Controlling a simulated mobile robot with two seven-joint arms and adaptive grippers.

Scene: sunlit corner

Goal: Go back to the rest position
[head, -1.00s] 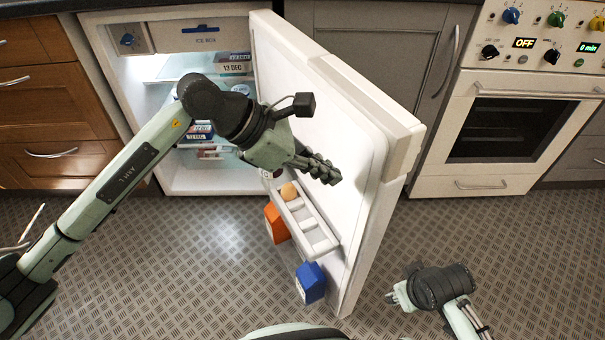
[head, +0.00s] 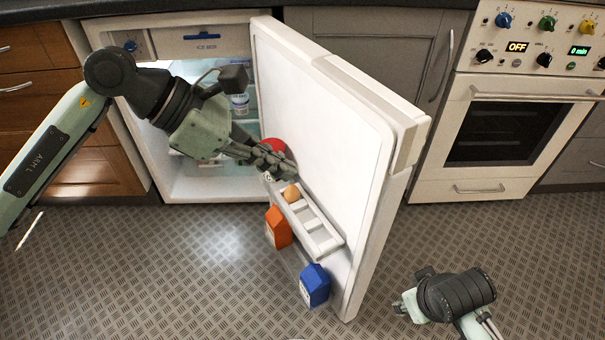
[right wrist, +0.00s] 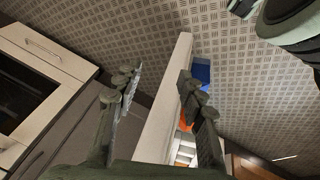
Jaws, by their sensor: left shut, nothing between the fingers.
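My left gripper (head: 272,162) is shut and empty. In the head view it is in front of the inner side of the open fridge door (head: 325,110), just above the egg rack (head: 318,235). I cannot tell whether it touches the door. My right arm shows at the lower right of the head view, over the floor. In the right wrist view my right gripper (right wrist: 158,73) has its fingers spread apart with nothing held. The edge of the fridge door (right wrist: 165,110) appears between and beyond its fingers.
The door bears an egg (head: 291,193), a red round thing (head: 274,145) partly behind my gripper, an orange carton (head: 277,227) and a blue carton (head: 314,285). An oven (head: 510,130) stands at the right. The floor (head: 180,270) in front is clear.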

